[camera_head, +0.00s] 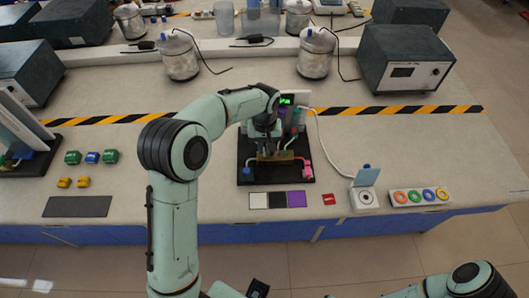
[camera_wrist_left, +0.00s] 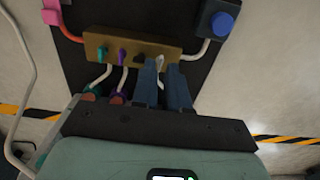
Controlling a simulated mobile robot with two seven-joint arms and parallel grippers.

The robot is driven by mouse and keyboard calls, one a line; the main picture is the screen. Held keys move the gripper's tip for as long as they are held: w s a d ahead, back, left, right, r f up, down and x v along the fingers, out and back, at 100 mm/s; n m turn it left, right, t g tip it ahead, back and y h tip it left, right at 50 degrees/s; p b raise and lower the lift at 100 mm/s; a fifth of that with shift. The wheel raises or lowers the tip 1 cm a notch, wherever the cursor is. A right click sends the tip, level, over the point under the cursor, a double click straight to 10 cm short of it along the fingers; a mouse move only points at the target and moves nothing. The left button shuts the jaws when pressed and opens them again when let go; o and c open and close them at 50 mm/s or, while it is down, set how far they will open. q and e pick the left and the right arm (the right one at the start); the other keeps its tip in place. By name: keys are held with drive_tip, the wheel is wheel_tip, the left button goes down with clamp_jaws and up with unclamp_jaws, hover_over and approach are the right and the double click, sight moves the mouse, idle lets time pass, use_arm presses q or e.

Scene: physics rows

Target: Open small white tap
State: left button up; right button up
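The small white tap (camera_wrist_left: 160,62) is on a brass manifold bar (camera_wrist_left: 125,48), beside a black tap, a purple tap (camera_wrist_left: 122,54) and a teal tap (camera_wrist_left: 101,50). The bar also shows in the head view (camera_head: 284,156), on a black board (camera_head: 262,181). My left gripper (camera_wrist_left: 161,70) points at the bar, its two dark fingers on either side of the white tap with a gap between them. In the head view my left gripper (camera_head: 267,153) hides most of the taps. Whether a finger touches the tap cannot be told.
A blue knob box (camera_wrist_left: 217,22) and a pink part (camera_head: 307,170) flank the bar. Thin tubes run from the bar. A small white device (camera_head: 364,198) and a tray of coloured rings (camera_head: 420,197) stand to the right.

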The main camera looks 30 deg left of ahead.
use_arm(q)
drive_tip(key=shift+f, duration=0.25)
drive_tip(key=shift+r, duration=0.3)
idle(0.4)
clamp_jaws()
drive_tip(key=n, duration=0.6)
drive_tip(key=shift+n, duration=0.4)
